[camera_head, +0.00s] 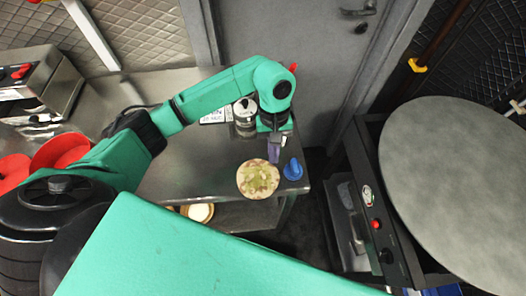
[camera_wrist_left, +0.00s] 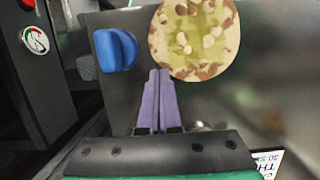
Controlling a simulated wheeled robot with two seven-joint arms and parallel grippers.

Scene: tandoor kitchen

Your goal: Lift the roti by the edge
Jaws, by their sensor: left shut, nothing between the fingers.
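The roti (camera_head: 257,179) is a round, pale flatbread with brown and greenish patches. It lies flat near the front right corner of the steel table (camera_head: 190,166). In the left wrist view the roti (camera_wrist_left: 195,38) fills the upper middle. My left gripper (camera_head: 274,158) is just behind the roti's upper right edge in the head view. Its purple fingers (camera_wrist_left: 158,74) are together with nothing between them, and their tips appear at the roti's edge in the wrist view. I cannot tell whether they touch it. My right gripper is not in view.
A blue knob-like object (camera_head: 293,169) stands right of the roti, near the table edge. A labelled white canister (camera_head: 245,117) is behind. Red bowls (camera_head: 60,151) are at the left. A large round grey plate (camera_head: 460,180) on a black-framed unit stands right, across a floor gap.

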